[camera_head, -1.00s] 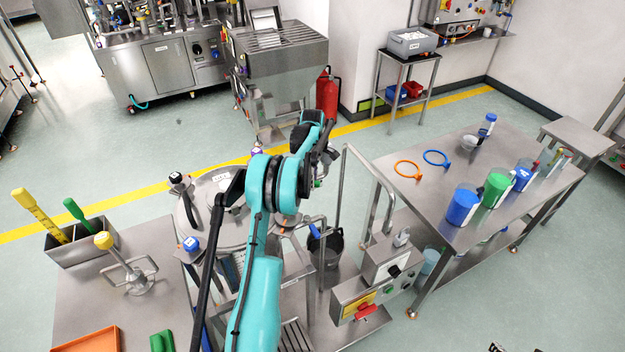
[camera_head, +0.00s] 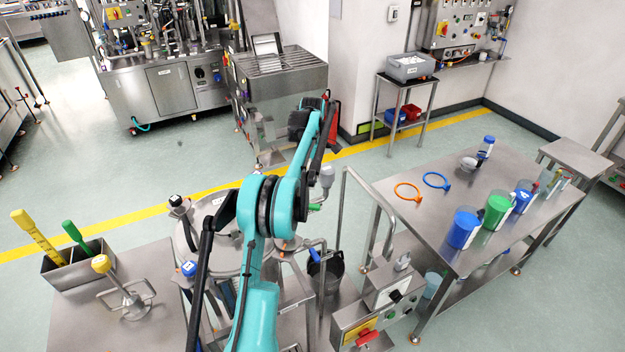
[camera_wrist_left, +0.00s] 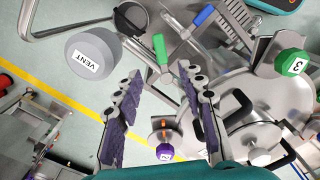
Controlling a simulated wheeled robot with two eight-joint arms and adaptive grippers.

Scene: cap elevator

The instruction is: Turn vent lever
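The vent lever's grey round knob, labelled VENT (camera_wrist_left: 92,54), is at the upper left of the left wrist view. A metal rod runs from it. In the head view a grey knob (camera_head: 326,176), likely the same one, stands just right of my left arm by the vessel. My left gripper (camera_wrist_left: 159,70) is open and empty, its purple-padded fingers spread. The knob lies outside the fingers, beside and beyond the left finger's tip; no contact is visible. In the head view my left arm hides much of the vessel, and the fingers cannot be made out. My right gripper is not in view.
The steel vessel lid (camera_wrist_left: 262,100) carries a green knob labelled 3 (camera_wrist_left: 292,62). A purple knob (camera_wrist_left: 165,152) sits low between the fingers. A green-handled lever (camera_wrist_left: 160,48) and a blue handle (camera_wrist_left: 204,15) are close ahead. A bent rail (camera_head: 345,200) stands right of the vessel.

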